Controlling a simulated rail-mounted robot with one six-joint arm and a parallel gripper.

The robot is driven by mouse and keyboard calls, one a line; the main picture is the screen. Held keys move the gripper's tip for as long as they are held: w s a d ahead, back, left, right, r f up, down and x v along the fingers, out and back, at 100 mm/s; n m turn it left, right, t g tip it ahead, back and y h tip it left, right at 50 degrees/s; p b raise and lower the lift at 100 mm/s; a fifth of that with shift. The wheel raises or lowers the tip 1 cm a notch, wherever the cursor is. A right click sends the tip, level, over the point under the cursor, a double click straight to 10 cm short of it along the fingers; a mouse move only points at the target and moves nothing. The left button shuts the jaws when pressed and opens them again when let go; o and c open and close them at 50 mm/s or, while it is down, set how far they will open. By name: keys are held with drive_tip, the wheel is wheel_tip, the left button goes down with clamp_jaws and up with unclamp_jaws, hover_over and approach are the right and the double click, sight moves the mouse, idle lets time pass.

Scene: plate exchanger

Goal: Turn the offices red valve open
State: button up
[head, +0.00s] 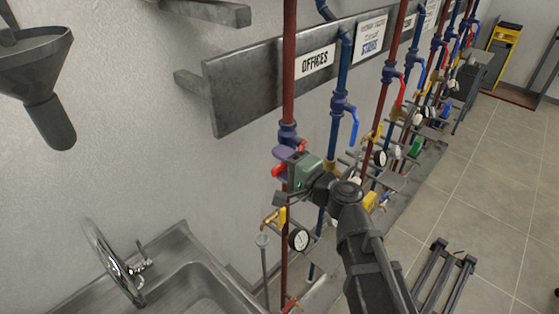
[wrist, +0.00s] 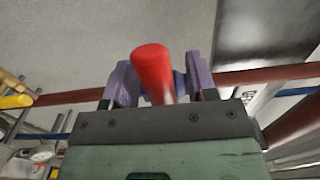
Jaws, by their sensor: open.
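The red valve handle (head: 278,171) is on the red pipe (head: 289,70) beside the OFFICES sign (head: 315,62). In the head view my gripper partly hides the handle and the valve body. In the wrist view the red handle (wrist: 152,68) stands between the two purple fingers of my gripper (wrist: 162,80), its end toward the camera. The fingers are apart, one on each side of the handle. I cannot tell whether either touches it. In the head view my gripper (head: 283,163) is at the valve, just below the pipe's blue fitting (head: 289,133).
A blue pipe with a blue lever (head: 354,128) stands close to the right. More pipes and valves line the wall. A sink (head: 190,290) is at lower left; the floor at right is mostly clear.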

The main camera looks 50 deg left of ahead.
drive_tip(key=shift+a, duration=0.4)
drive_tip(key=shift+c, duration=0.3)
clamp_jaws()
drive_tip(key=shift+s, duration=0.1)
drive_tip(key=shift+f, duration=0.1)
